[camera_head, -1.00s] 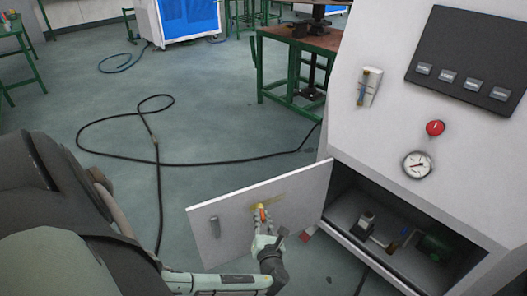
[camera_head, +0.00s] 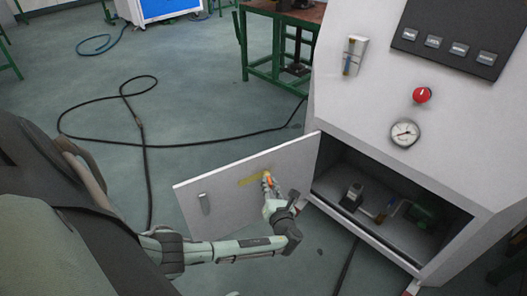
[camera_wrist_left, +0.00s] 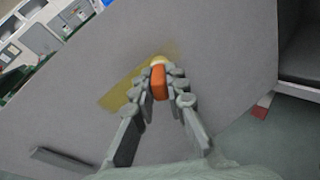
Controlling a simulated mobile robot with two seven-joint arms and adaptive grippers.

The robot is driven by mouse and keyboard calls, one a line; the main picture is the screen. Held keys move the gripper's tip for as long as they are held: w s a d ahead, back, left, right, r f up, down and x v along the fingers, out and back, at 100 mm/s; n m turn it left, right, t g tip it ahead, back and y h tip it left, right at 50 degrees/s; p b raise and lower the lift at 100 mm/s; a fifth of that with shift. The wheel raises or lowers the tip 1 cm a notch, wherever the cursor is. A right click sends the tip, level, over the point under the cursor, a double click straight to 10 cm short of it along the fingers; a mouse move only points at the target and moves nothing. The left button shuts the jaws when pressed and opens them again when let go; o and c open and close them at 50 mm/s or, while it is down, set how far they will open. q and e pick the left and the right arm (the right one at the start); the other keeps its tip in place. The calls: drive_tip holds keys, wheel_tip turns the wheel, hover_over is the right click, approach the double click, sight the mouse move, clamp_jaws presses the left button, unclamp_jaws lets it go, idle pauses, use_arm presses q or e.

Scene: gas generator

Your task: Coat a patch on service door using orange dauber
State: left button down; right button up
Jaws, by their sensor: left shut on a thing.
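The white service door (camera_head: 225,207) stands open at the lower left of the cabinet, with a grey handle (camera_head: 205,204) near its free edge. My left gripper (camera_head: 268,184) is in front of the door, shut on the orange dauber (camera_wrist_left: 159,82). In the left wrist view the dauber's pale tip is against or very close to the door face; contact cannot be told for sure. A yellow coated patch (camera_wrist_left: 126,90) lies on the door around and left of the tip. It also shows in the head view (camera_head: 250,180). My right gripper is not in view.
The white cabinet (camera_head: 350,101) has an open bay with a pump-like part (camera_head: 352,196) and a green part inside. A red knob (camera_head: 422,95) and gauge (camera_head: 405,133) are above. A black cable (camera_head: 190,145) lies on the floor. A green-framed table (camera_head: 262,75) stands behind.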

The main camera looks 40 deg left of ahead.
use_arm(q)
drive_tip(key=w, duration=0.1)
drive_tip(key=w+d+b, duration=0.1)
drive_tip(key=w, duration=0.1)
drive_tip(key=shift+w+d, duration=0.15)
drive_tip(key=shift+w, duration=0.15)
idle(0.3)
drive_tip(key=s+d+p, duration=0.1)
drive_tip(key=s+d, duration=0.1)
drive_tip(key=d, duration=0.3)
drive_tip(key=shift+d, duration=0.4)
drive_tip(key=d, duration=0.1)
drive_tip(key=s+d+p, duration=0.1)
drive_tip(key=shift+d, duration=0.4)
drive_tip(key=shift+a, duration=0.1)
idle(0.7)
